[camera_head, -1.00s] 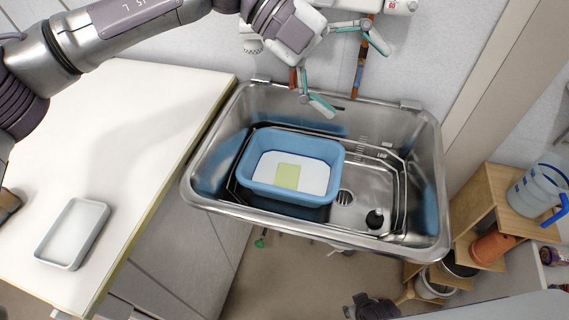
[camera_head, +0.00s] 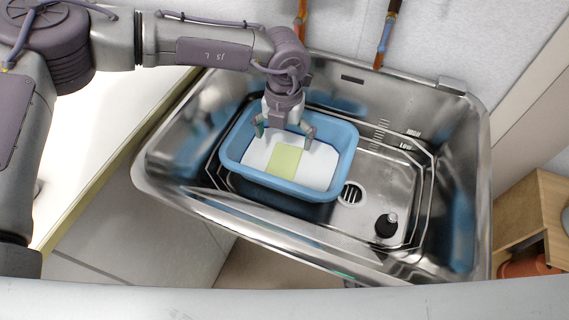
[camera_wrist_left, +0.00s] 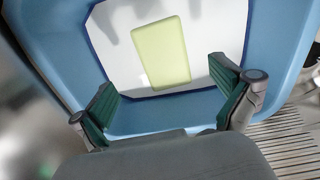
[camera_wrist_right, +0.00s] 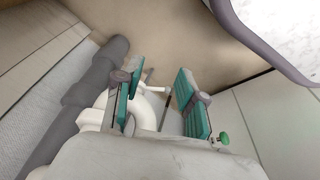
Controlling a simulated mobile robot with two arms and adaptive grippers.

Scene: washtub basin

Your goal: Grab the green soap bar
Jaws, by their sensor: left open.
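The green soap bar (camera_head: 284,160) lies flat on the white bottom of the blue tub (camera_head: 345,165) in the sink. It also shows in the left wrist view (camera_wrist_left: 161,52), ahead of the fingertips and between their lines. My left gripper (camera_head: 286,134) is open and empty over the far side of the tub, a little behind the bar and apart from it. In the left wrist view the teal finger pads (camera_wrist_left: 168,95) stand wide apart. My right gripper (camera_wrist_right: 157,95) is open and empty in its wrist view, facing pipes; it is not in the head view.
The steel sink (camera_head: 180,196) surrounds the tub, whose raised walls stand close around the left gripper. A drain (camera_head: 350,193) and a black stopper (camera_head: 386,225) lie to the right. A white counter (camera_head: 105,125) is at left. White pipes (camera_wrist_right: 147,108) are near the right gripper.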

